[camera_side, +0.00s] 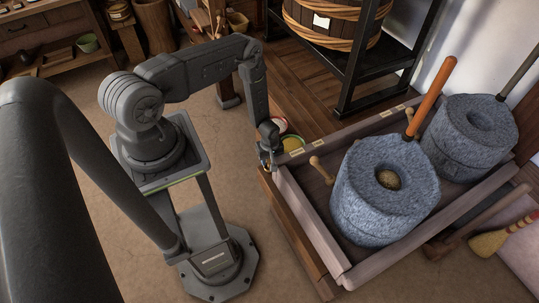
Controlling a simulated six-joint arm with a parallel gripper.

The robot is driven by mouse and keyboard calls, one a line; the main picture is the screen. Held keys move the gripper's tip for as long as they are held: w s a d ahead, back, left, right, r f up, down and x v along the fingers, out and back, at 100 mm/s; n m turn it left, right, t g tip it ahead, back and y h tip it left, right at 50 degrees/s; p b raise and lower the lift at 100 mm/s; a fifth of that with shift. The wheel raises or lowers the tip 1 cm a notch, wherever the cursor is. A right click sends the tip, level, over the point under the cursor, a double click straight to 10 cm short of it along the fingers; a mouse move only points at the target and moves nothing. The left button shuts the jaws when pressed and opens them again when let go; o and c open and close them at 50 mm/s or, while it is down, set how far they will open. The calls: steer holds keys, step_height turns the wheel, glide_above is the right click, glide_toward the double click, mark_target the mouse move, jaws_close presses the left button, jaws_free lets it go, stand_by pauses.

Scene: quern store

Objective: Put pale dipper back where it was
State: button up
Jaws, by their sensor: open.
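I cannot pick out the pale dipper with certainty. A small pale wooden piece with a rounded end (316,162) leans inside the near left part of the wooden tray (312,232), beside the front millstone; I cannot tell if it is the dipper. My gripper (268,163) is open and points down at the tray's left corner, left of the pale piece and apart from it. Its fingers are small and partly dark, and nothing clear shows between them.
The front millstone (358,205) and the rear millstone (450,150) fill much of the tray. A black rack (388,65) stands behind.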

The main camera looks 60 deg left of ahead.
step_height(320, 180, up, 12)
steer(key=shift+d+r, duration=0.1)
steer(key=shift+r, duration=0.05)
steer(key=w+d+r+m+t+y, duration=0.1)
steer(key=w+r+m, duration=0.15)
steer(key=r, duration=0.85)
steer(key=w+d+r+m+t, duration=0.15)
steer(key=w+r, duration=0.25)
steer(key=r, duration=0.7)
steer(key=s+d+r+m, duration=0.2)
steer(key=d+r, duration=0.1)
steer(key=r, duration=0.5)
steer(key=s+d+r+m, duration=0.2)
steer(key=d+r+m, duration=0.1)
steer(key=r, duration=0.5)
steer(key=s+d+r+m+t, duration=0.1)
steer(key=s+d+r+m, duration=0.2)
steer(key=s+r, duration=0.3)
steer(key=s+d+r+m+t+h, duration=0.1)
steer(key=s+d+r+m, duration=0.3)
steer(key=s, duration=0.6)
step_height(320, 180, up, 2)
steer(key=shift+s+d+r+t, duration=0.2)
steer(key=shift+s+d+t, duration=0.25)
steer(key=shift+d, duration=0.45)
